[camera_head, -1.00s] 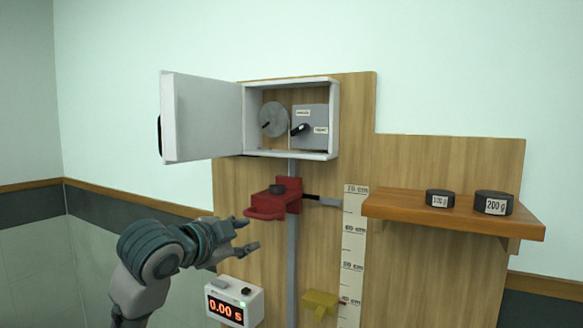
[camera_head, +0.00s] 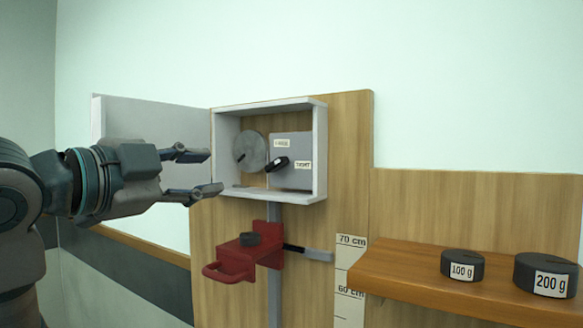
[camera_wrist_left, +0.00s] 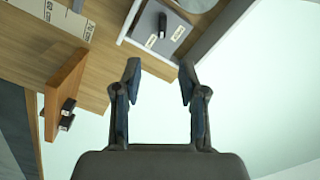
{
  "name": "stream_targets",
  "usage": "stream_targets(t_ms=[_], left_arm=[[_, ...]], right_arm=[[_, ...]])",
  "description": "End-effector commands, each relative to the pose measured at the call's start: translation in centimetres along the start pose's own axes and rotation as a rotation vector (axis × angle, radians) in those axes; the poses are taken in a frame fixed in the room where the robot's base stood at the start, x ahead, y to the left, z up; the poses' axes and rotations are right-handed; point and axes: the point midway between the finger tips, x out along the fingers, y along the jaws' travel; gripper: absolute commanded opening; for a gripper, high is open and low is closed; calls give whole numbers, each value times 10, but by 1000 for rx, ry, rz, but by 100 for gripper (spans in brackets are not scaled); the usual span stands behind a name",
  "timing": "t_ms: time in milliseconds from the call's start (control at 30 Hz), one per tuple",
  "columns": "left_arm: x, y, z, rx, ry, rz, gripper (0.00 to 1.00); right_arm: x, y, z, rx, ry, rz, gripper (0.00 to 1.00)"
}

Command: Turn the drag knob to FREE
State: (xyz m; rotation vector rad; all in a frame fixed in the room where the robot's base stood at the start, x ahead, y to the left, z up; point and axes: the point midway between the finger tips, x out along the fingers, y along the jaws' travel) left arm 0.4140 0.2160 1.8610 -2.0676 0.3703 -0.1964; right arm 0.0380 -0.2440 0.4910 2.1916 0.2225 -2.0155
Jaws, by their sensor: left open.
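The drag knob (camera_head: 278,163) is a small black pointer knob on a grey panel (camera_head: 296,178) inside the open white wall box (camera_head: 318,160). A label above it is too blurred to read, and a label at its right is hard to read. In the left wrist view the knob (camera_wrist_left: 162,25) shows near the top, beyond the fingertips. My left gripper (camera_head: 205,173) is open and empty, just left of the box and in front of its open door, apart from the knob. It also shows open in the left wrist view (camera_wrist_left: 160,72). My right gripper is not in view.
The box door (camera_head: 110,130) stands open to the left, behind my left gripper. A grey disc (camera_head: 250,150) sits left of the knob. Below is a red carriage (camera_head: 240,262) on a rail. A wooden shelf (camera_head: 400,272) with 100 g (camera_head: 462,266) and 200 g (camera_head: 546,274) weights is at right.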

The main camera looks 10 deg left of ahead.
Motion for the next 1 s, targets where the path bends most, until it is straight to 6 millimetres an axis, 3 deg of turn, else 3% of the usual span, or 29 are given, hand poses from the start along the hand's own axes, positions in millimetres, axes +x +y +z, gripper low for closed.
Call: stream_targets(t_ms=[100,233,433,700,1000], left_arm=[[-2,-2,-2,1,3,-5,42],[14,-4,0,0,3,-3,42],[64,-6,5,-5,0,1,42],[130,-3,-3,0,1,2,42],[168,-1,-6,3,3,-2,42]], right_arm=[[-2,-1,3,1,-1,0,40],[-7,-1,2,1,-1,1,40],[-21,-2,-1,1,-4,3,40],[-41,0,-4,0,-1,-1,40],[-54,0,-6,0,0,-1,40]])
